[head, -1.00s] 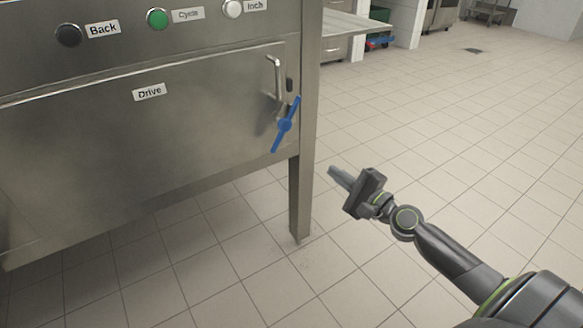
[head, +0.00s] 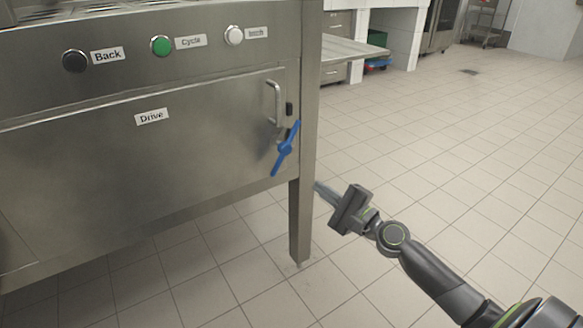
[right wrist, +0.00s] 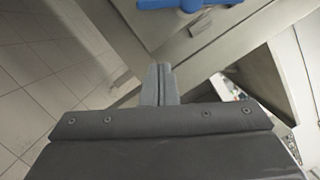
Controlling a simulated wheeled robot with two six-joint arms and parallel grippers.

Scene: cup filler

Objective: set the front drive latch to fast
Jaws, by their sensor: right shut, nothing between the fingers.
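The blue latch (head: 285,149) is a two-ended handle at the lower right corner of the panel labelled Drive (head: 152,117). It is tilted, its upper end leaning right. Part of it also shows at the top of the right wrist view (right wrist: 185,5). My right gripper (head: 320,189) is shut and empty, below and to the right of the latch, near the machine's leg. It is apart from the latch. In the right wrist view its fingers (right wrist: 158,82) are together, pointing toward the machine. No fast marking is readable. My left gripper is not in view.
A metal door handle (head: 274,101) stands out above the latch. The machine's leg (head: 300,205) is just left of my right gripper. Black, green and white buttons line the upper panel. The tiled floor to the right is clear.

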